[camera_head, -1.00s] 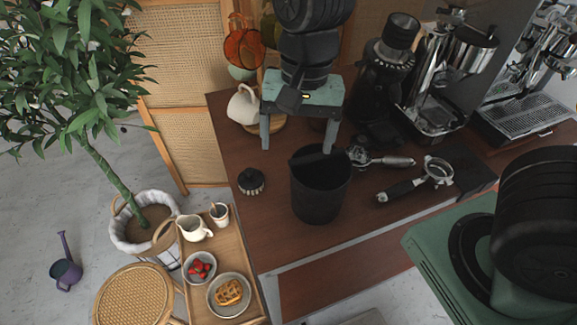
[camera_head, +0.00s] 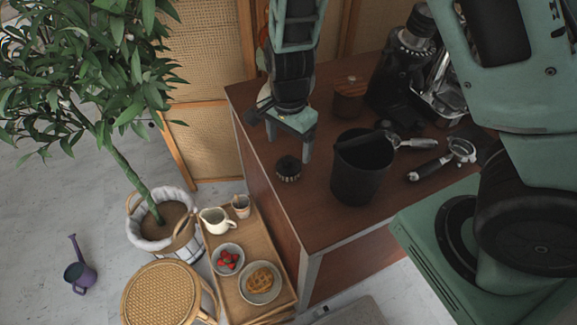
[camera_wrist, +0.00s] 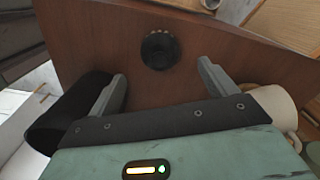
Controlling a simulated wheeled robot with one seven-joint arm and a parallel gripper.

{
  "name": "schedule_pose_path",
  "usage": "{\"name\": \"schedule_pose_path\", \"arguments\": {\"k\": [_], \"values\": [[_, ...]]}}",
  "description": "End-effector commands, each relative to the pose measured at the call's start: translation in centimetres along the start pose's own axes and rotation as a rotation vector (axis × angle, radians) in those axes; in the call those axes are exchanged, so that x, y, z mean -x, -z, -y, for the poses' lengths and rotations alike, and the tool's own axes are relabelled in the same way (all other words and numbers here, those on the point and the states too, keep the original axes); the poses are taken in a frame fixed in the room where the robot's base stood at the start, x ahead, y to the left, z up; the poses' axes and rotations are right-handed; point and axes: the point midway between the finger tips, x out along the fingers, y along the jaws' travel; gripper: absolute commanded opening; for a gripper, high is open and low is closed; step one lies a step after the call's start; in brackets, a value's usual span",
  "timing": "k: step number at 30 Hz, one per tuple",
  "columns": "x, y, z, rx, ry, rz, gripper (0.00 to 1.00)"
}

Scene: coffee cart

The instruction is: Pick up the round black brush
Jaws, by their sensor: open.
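The round black brush (camera_head: 288,168) stands on the brown cart top near its left edge, with its pale bristles downward. It also shows in the wrist view (camera_wrist: 160,50), ahead of the fingers and near the middle between them. My gripper (camera_head: 283,146) is open and empty, above and just behind the brush in the head view. Its two fingers also show in the wrist view (camera_wrist: 164,82), spread wide apart. The brush is apart from both fingers.
A black bin (camera_head: 360,172) stands close to the right of the brush. A portafilter (camera_head: 446,158) lies further right. A white jug (camera_wrist: 275,106) is near the right finger in the wrist view. A tray table (camera_head: 270,228) with dishes stands below the cart's left edge.

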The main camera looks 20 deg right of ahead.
Motion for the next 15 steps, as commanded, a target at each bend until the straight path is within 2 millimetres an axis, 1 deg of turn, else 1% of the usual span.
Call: {"name": "schedule_pose_path", "arguments": {"k": [1,7,15], "values": [[-0.5,0.0,0.0,0.000,-0.001,0.000,0.84],[-1.7,-0.1,0.0,0.000,-0.001,0.001,0.84],[-5.3,-0.2,0.0,0.000,-0.001,0.001,0.84]]}}
